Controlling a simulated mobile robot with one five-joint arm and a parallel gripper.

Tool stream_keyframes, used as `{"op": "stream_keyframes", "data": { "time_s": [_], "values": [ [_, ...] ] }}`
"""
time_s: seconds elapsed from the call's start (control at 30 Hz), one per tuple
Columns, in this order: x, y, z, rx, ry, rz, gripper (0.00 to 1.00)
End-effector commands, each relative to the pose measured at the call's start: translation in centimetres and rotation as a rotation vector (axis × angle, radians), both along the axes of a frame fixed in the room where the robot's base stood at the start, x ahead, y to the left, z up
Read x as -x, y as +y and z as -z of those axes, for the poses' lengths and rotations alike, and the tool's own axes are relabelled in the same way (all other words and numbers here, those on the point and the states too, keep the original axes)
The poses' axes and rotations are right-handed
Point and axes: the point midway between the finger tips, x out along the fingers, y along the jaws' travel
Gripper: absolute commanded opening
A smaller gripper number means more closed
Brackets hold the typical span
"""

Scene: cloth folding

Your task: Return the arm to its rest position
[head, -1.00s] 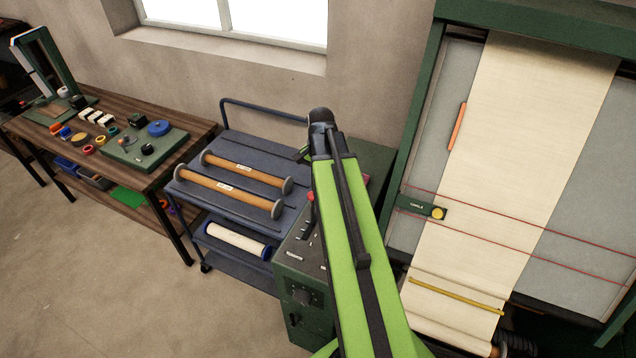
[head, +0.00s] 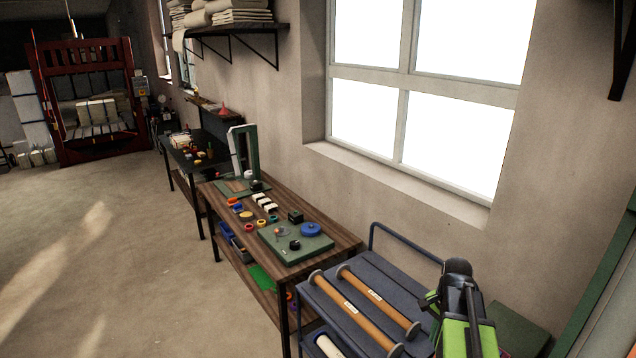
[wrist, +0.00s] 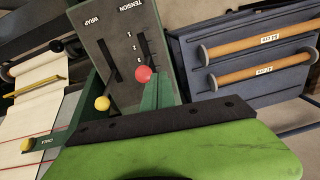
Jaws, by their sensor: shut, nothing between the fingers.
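My green-and-black arm (head: 458,290) stands folded at the lower right of the head view, in front of the blue trolley. My gripper (head: 430,302) shows there only as a small dark part left of the arm's top, and its fingertips are hard to make out. It is shut and empty. In the wrist view, a broad green part of mine with a black bolted edge fills the bottom. Beyond it is a control box (wrist: 118,62) with levers, a red knob (wrist: 143,74) and a yellow knob (wrist: 102,103). No cloth is held.
The blue trolley (head: 385,283) carries two wooden rollers (head: 365,312). A wooden bench (head: 333,236) with small parts stands left of it. Cream cloth (wrist: 38,82) shows at the wrist view's left. The concrete floor (head: 130,240) at left is open.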

Motion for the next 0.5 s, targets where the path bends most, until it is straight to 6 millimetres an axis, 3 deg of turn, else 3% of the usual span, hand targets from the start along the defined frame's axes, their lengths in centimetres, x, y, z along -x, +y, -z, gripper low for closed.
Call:
{"op": "stream_keyframes", "data": {
  "time_s": [0.03,0.1,0.3,0.5],
  "values": [
    [-0.7,2.9,5.1,0.0,0.0,-0.05,0.0],
    [-1.3,6.9,8.9,0.002,0.001,-0.121,0.0],
    [-0.9,16.3,16.4,0.013,0.005,-0.41,0.0],
    [1.2,22.4,21.2,0.027,0.009,-0.771,0.0]
  ]
}}
